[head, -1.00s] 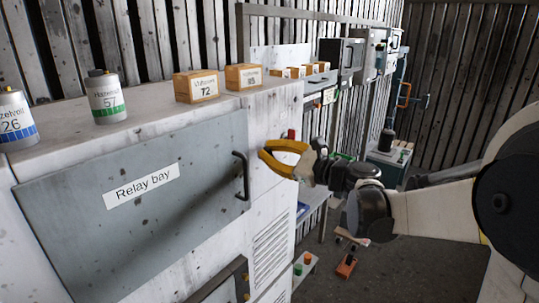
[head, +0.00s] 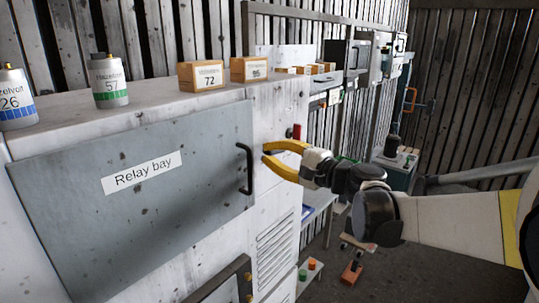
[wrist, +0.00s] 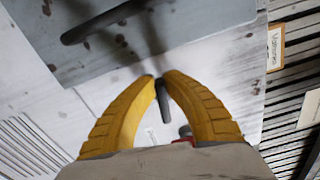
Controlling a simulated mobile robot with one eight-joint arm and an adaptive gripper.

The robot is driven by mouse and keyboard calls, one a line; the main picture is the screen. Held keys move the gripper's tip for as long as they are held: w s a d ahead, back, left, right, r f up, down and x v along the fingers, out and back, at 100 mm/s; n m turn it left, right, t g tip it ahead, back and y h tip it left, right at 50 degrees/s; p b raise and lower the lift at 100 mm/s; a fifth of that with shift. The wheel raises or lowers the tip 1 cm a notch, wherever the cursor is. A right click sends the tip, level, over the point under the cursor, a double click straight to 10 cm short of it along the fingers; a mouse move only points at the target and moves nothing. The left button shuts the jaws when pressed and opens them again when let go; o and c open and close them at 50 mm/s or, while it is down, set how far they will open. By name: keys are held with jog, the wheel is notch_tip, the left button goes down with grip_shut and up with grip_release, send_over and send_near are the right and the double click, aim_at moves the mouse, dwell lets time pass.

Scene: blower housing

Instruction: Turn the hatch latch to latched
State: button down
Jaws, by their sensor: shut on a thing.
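The hatch is a grey panel (head: 75,200) labelled "Relay bay" on the front of a white cabinet, and it looks closed. Its black bar handle (head: 247,168) is on the right side and also shows at the top of the wrist view (wrist: 105,22). My gripper (head: 265,153) has yellow fingers just right of the handle. In the wrist view, the fingertips (wrist: 158,80) close around a small dark lever (wrist: 163,102), which appears to be the hatch latch. The lever is hidden in the head view. I cannot tell its exact setting.
Two grey-white canisters (head: 109,82) and two orange-brown boxes (head: 202,76) stand on the cabinet top (head: 150,110). A small red part (head: 297,131) is on the cabinet near my fingers. Vent slots (head: 274,250) are below. Shelves and equipment stand behind; some floor at right is clear.

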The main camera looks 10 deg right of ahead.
jog(key=shift+f+n, duration=0.2)
jog(key=shift+n, duration=0.6)
jog(key=c, duration=1.5)
grip_release()
jog(key=shift+o, duration=0.2)
jog(key=v, duration=1.2)
